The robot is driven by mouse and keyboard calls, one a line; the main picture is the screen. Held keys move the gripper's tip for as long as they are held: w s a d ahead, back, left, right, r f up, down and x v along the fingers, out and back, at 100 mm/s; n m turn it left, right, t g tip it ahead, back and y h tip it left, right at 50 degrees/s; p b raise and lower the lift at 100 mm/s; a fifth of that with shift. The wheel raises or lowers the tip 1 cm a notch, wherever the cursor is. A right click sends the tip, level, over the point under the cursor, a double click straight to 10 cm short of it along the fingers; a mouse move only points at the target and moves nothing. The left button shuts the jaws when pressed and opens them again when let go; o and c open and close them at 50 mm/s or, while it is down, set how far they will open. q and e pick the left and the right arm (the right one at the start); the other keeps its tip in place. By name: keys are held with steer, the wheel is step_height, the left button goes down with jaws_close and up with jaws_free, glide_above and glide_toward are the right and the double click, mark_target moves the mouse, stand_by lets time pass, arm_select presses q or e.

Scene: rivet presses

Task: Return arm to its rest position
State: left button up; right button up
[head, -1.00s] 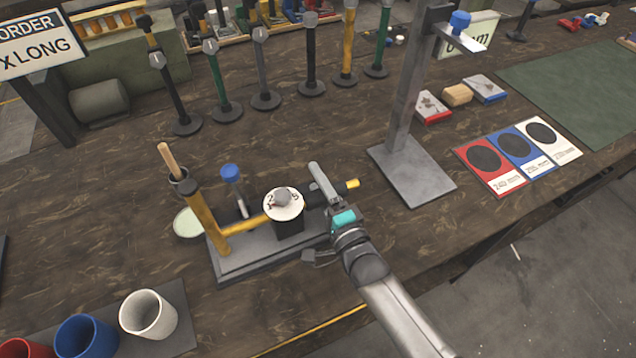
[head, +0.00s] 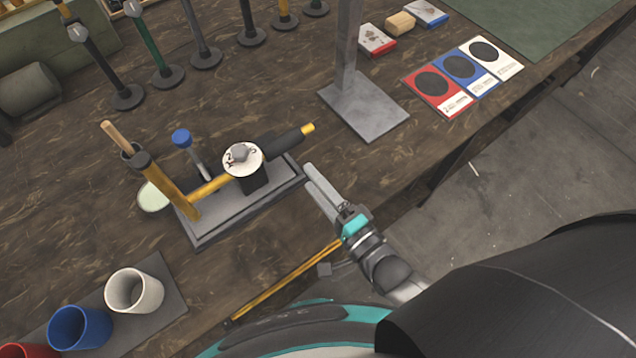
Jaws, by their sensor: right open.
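My right gripper (head: 322,187) is open and empty. Its two grey fingers point up and left, just right of the rivet press (head: 240,217) at the table's front edge, and look clear of it. The press has a grey base, a yellow post and arm, a white numbered dial (head: 243,160) and a dark handle (head: 283,146) with a yellow tip. A blue-topped pin (head: 182,138) stands behind the press arm. My left gripper does not show.
White (head: 134,291) and blue (head: 80,328) cups stand at lower left, with a red one partly cut off. A grey stand (head: 365,105) rises behind the gripper. Red, blue and white cards (head: 461,68) lie at upper right. Open floor lies beyond the front edge.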

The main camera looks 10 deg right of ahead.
steer(key=shift+s+d, duration=0.15)
steer(key=shift+s, duration=0.15)
stand_by(0.5)
